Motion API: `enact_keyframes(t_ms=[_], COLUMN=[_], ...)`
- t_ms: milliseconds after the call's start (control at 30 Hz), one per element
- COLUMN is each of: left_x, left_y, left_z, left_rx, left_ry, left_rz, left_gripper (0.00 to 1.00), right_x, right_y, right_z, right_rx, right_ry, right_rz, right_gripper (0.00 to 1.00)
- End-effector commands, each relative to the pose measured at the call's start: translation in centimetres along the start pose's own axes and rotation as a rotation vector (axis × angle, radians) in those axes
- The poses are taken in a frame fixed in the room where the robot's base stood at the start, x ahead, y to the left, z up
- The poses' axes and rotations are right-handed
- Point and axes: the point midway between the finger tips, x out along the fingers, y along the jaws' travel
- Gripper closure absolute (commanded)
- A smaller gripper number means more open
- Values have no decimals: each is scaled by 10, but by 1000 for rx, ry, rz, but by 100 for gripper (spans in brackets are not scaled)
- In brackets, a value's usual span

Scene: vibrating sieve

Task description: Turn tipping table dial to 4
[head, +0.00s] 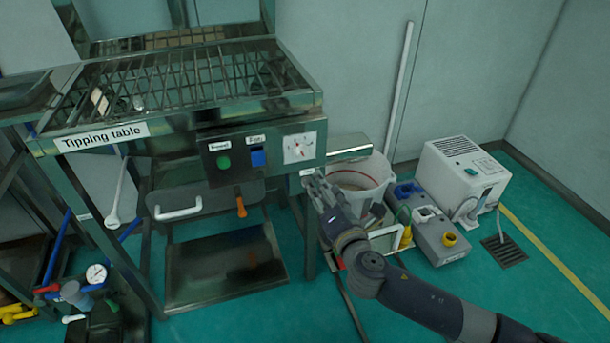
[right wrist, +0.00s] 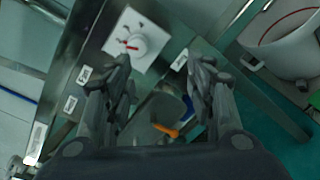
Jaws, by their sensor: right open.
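The tipping table (head: 150,128) stands at the left in the head view, with a grated top. Its front panel carries a green button (head: 223,162), a blue switch (head: 257,158) and a white dial (head: 298,147) with a red pointer. The dial's numbers are too small to read. In the right wrist view the dial (right wrist: 133,42) is ahead of the fingers, up and left of centre, with its red mark toward the left. My right gripper (right wrist: 153,75) is open and empty, apart from the dial. In the head view my right gripper (head: 312,180) is just below the dial. My left gripper is not in view.
A white bucket (head: 378,172) stands right of the table, behind my right arm. A grey case (head: 440,238) and a white machine (head: 462,170) are on the green floor further right. An orange handle (head: 241,207) hangs below the panel. A metal ledge (head: 350,153) juts out beside the dial.

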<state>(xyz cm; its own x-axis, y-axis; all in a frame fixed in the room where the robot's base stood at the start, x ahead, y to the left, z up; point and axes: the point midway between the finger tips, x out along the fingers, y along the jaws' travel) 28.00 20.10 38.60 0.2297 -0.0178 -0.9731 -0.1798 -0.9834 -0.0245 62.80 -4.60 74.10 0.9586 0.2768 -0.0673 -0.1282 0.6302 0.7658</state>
Motion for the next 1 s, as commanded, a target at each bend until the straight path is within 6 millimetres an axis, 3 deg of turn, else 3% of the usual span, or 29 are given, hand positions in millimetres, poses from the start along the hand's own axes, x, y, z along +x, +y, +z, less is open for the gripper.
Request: enact_keyframes(t_ms=[100,267,700,1000], left_x=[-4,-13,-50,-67], left_y=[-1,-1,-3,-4], left_z=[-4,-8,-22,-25], left_rx=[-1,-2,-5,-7], left_ry=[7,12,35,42], left_rz=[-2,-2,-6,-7], left_gripper=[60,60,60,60], right_x=[-6,4,79,99], right_y=[21,29,34,35], right_z=[2,4,5,6], right_rx=[-76,-98,-93,-90], right_ry=[-19,-25,-23,-21], right_rz=[61,76,74,73], right_gripper=[50,50,50,50])
